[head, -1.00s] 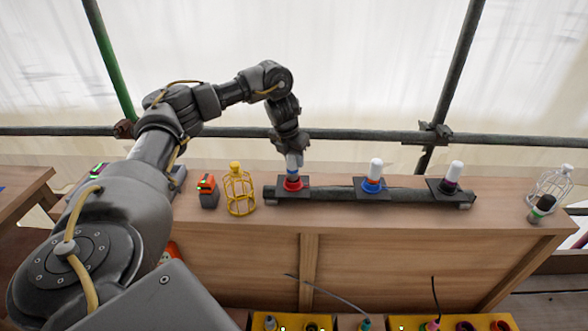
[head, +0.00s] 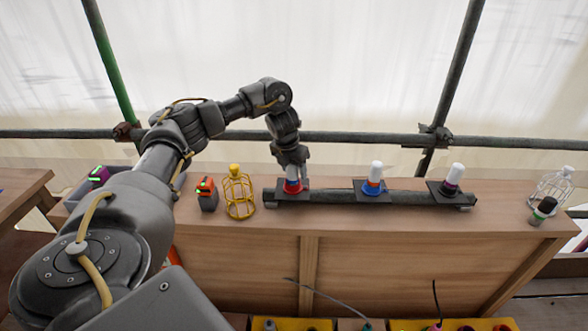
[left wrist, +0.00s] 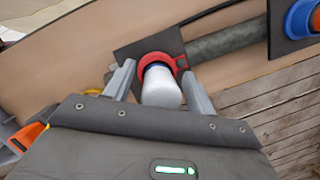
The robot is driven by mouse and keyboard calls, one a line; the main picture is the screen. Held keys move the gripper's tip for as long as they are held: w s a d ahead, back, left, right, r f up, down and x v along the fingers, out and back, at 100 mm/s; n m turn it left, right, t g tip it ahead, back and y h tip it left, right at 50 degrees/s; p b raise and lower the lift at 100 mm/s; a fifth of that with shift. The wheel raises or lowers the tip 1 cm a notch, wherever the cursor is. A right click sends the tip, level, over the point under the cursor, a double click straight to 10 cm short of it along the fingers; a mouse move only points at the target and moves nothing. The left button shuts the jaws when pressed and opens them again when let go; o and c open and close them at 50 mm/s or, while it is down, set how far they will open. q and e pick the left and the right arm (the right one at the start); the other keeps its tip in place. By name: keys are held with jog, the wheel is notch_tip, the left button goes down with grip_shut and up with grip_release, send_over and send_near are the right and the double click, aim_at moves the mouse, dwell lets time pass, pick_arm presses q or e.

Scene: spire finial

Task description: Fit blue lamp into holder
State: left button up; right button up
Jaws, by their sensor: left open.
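A white lamp with a blue band (head: 292,174) stands in the red holder (head: 293,187) at the left end of the dark rail. In the left wrist view the lamp's white body (left wrist: 161,88) rises from the red ring (left wrist: 146,61), with a little blue at its base. My left gripper (head: 292,171) is open around this lamp, one finger on each side, as the left wrist view also shows (left wrist: 158,84). Contact between the fingers and lamp is not clear. The lamp's lower end is hidden inside the ring. My right gripper is not in view.
A white lamp with an orange band stands in the blue holder (head: 371,193); one with a purple band stands in the black holder (head: 444,189). A yellow cage (head: 238,194) and an orange-and-grey device (head: 206,194) stand left. A white cage (head: 552,187) stands right. Yellow trays (head: 290,324) lie below.

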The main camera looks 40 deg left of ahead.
pick_arm(q)
jog(key=shift+r, duration=0.1)
jog(key=p+v, duration=0.4)
jog(key=v, duration=0.8)
